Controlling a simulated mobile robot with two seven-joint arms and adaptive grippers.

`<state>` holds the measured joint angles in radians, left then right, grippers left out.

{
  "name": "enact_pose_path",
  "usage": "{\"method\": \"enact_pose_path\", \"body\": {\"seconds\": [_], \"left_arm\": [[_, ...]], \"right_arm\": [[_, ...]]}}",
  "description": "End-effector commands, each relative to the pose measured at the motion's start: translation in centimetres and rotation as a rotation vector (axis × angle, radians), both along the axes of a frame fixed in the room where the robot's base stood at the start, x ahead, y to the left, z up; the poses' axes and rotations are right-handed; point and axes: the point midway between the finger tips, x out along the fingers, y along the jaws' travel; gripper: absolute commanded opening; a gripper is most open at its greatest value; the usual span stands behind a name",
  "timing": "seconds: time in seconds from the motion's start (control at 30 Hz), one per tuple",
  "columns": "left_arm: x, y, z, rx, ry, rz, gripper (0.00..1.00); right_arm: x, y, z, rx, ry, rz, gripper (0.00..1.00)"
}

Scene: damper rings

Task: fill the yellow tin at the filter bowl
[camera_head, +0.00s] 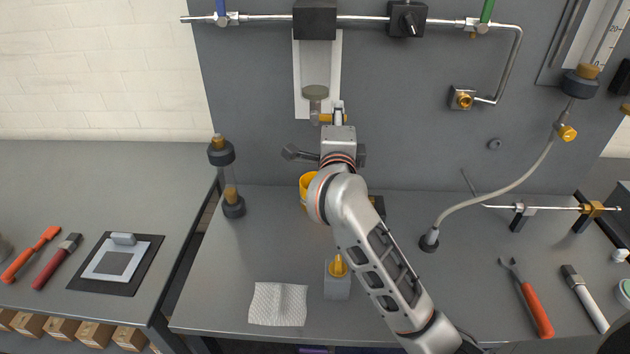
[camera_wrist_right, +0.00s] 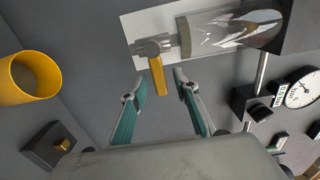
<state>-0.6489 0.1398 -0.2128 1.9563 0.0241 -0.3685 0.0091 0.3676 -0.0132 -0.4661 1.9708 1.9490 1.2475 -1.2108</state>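The yellow tin (camera_head: 305,190) is below the filter bowl, partly hidden behind my right arm. In the right wrist view the tin (camera_wrist_right: 20,98) shows its open mouth and a grey inside; I cannot tell if it holds liquid. The filter bowl (camera_head: 317,80) hangs on the back panel; in the wrist view it is clear and shiny (camera_wrist_right: 238,32). A drain valve with a yellow lever (camera_wrist_right: 157,75) sits at its lower end. My right gripper (camera_wrist_right: 160,82) is open, its teal-padded fingers apart, with the lever in line with the gap. I cannot tell if they touch. My left gripper is out of view.
A pipe with valves runs along the top of the panel. A capped cylinder (camera_head: 229,180) stands left of the tin. A grey block with a yellow top (camera_head: 337,285) and a white cloth (camera_head: 278,304) are at the front. A hose (camera_head: 500,190) curves at the right.

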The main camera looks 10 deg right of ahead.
Motion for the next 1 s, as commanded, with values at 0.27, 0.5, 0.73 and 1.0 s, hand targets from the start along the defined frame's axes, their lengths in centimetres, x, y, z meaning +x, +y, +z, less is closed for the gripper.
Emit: {"method": "enact_pose_path", "body": {"seconds": [0.27, 0.5, 0.73, 1.0], "left_arm": [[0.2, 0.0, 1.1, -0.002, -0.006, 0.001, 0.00], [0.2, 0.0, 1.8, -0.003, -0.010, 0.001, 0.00], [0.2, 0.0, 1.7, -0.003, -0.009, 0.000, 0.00], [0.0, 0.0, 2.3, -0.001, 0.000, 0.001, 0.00]], "right_arm": [[-0.9, 0.3, 0.1, 0.000, 0.001, 0.000, 0.30], [-1.7, 0.5, 0.1, 0.000, 0.000, 0.000, 0.30], [-1.7, 0.5, 0.0, 0.001, 0.000, 0.000, 0.30], [-2.8, 0.8, 0.1, -0.001, 0.002, 0.000, 0.30]]}}
